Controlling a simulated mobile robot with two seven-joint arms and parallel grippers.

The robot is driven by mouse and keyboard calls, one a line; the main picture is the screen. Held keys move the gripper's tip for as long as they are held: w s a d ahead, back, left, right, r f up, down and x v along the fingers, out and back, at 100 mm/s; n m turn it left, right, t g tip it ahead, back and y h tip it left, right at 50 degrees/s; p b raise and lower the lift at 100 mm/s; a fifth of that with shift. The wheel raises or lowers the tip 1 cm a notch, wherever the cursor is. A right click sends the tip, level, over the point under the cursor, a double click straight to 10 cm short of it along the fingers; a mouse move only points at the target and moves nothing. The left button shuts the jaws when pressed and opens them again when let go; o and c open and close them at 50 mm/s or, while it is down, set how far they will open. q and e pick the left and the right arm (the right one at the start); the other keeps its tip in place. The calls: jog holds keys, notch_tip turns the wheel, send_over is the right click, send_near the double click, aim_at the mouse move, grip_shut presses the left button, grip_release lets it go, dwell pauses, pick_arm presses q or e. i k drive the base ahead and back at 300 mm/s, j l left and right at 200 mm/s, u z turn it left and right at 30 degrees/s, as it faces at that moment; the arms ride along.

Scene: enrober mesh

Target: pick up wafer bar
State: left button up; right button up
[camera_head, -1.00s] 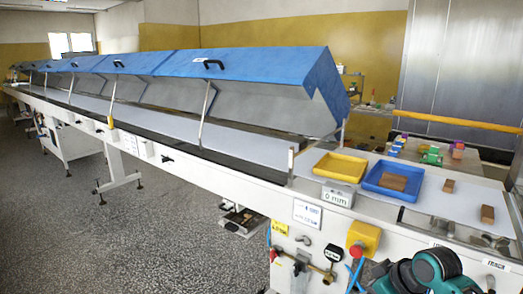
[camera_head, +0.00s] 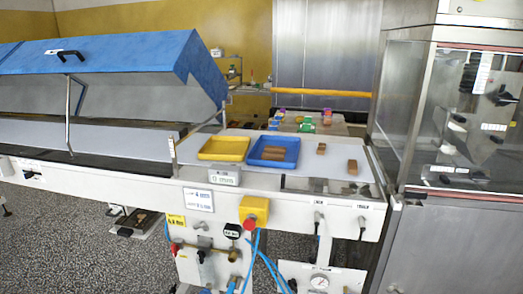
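Two brown wafer bars lie apart on the white surface at the right end of the machine: a farther one (camera_head: 321,148) just right of the blue tray, and a nearer one (camera_head: 352,167) further right. More brown bars (camera_head: 273,153) lie in the blue tray (camera_head: 292,163); how many is hard to tell. An empty-looking yellow tray (camera_head: 222,155) stands left of the blue tray. Neither of my grippers is in view.
A long machine with blue hoods (camera_head: 110,60) runs to the left. A glass-fronted steel cabinet (camera_head: 455,120) stands close on the right. A yellow box with a red button (camera_head: 254,212) juts from the front panel. Small colored items (camera_head: 306,125) sit behind.

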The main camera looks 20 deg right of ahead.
aim_at(352, 166)
jog(key=z, duration=1.4)
jog(key=j+u, duration=0.1)
jog(key=j, duration=0.15)
